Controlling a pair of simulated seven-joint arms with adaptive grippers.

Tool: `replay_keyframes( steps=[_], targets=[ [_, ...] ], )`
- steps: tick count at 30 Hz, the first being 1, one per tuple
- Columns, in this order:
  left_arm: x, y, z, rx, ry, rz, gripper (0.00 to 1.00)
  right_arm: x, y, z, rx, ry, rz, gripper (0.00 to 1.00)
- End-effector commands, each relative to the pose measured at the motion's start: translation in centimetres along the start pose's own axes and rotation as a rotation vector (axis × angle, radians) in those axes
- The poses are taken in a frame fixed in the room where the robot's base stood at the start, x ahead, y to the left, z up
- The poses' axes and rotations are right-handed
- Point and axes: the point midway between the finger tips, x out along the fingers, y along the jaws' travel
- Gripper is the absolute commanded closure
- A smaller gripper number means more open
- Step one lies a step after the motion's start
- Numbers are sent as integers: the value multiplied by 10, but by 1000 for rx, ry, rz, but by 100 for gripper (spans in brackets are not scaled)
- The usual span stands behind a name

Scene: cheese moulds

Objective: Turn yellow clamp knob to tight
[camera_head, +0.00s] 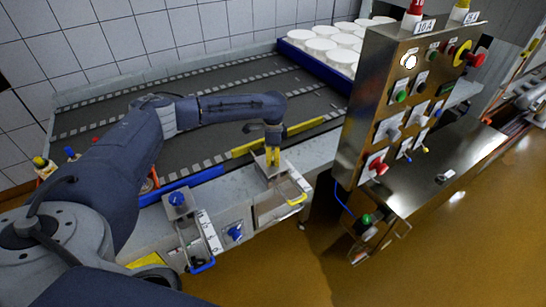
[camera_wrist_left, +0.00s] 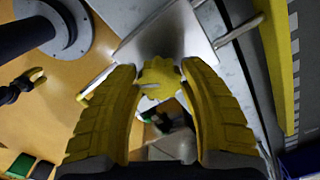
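The yellow clamp knob (camera_wrist_left: 158,78) is a lobed yellow knob in the left wrist view, lying between my fingertips over a pale metal plate. My left gripper (camera_wrist_left: 160,72) has a yellow finger on each side of it, and the tips appear to press against its sides. In the head view my left gripper (camera_head: 272,156) points down over the small clamp station at the conveyor's near edge, and the knob is hidden by the fingers. A dark shape with a yellowish tip (camera_wrist_left: 25,84) at the wrist view's left edge may be my right gripper; its state is unclear.
Left of the clamp station are a blue knob (camera_head: 177,198) on a post and a blue-handled bracket (camera_head: 202,266). A yellow handle (camera_head: 297,199) sits just right of the station. A steel control panel (camera_head: 400,100) stands at the right. White moulds (camera_head: 322,46) fill a blue tray behind.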

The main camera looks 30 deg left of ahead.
Motion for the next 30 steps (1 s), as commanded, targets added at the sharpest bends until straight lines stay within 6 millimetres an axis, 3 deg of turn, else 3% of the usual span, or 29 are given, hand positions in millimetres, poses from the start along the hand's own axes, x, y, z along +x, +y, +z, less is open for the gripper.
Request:
replay_keyframes(
  steps=[6,17,30],
  targets=[
    [0,0,0,-1,0,0,34,0,1,0,-1,0,1,56],
    [-8,0,0,-1,2,-1,34,0,3,1,-1,-1,3,56],
    [-79,-1,0,0,2,-3,34,0,1,0,0,-1,1,56]
  ],
)
